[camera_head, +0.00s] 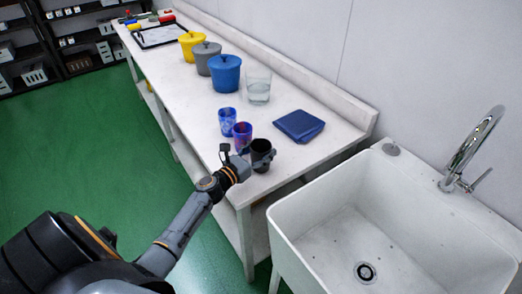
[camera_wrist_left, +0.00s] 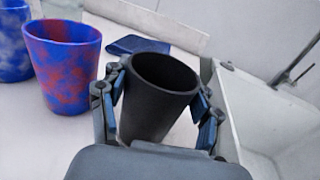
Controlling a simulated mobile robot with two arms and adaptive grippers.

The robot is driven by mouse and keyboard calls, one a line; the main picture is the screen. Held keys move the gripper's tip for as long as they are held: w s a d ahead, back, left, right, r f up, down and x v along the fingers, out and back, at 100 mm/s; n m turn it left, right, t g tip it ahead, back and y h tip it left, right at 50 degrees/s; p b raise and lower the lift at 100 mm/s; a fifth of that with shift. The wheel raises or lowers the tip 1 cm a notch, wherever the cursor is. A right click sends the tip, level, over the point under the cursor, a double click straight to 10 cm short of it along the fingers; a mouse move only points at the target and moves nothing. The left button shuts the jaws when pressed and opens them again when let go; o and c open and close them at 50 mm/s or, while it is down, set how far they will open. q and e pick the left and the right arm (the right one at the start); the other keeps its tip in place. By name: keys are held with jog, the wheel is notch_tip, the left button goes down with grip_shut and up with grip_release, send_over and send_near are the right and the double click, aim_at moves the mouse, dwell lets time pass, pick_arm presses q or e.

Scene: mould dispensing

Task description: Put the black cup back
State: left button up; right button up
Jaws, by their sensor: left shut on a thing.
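The black cup (camera_head: 261,152) is at the near end of the white table, upright in the head view. My left gripper (camera_head: 254,160) is shut around it from the left. In the left wrist view the black cup (camera_wrist_left: 155,100) is between the two fingers of my left gripper (camera_wrist_left: 158,108), with its open top showing and looking empty. Whether its base touches the table is hidden by the gripper. My right gripper is not in either view.
A red-and-blue cup (camera_head: 242,134) and a blue cup (camera_head: 227,121) stand close behind the black cup. A folded blue cloth (camera_head: 299,126) lies to the right. A glass of clear liquid (camera_head: 257,88) and lidded pots, including a blue one (camera_head: 225,76), stand farther back. A white sink (camera_head: 300,254) adjoins the table (camera_head: 190,92).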

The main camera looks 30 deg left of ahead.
pick_arm(q)
jog(key=shift+f, duration=0.2)
jog(key=o, duration=1)
jog(key=shift+o, duration=0.2)
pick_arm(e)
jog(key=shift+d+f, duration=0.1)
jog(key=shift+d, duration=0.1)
pick_arm(q)
jog(key=shift+r, duration=0.15)
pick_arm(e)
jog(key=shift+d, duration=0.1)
pick_arm(q)
jog(key=shift+s, duration=0.2)
jog(key=s, duration=0.3)
jog(key=s+a+b, duration=0.1)
jog(key=s, duration=0.6)
jog(key=shift+s+a+b, duration=0.15)
jog(key=shift+a+b, duration=0.05)
jog(key=shift+b, duration=0.1)
jog(key=shift+s+a+r, duration=0.1)
jog(key=shift+s, duration=0.55)
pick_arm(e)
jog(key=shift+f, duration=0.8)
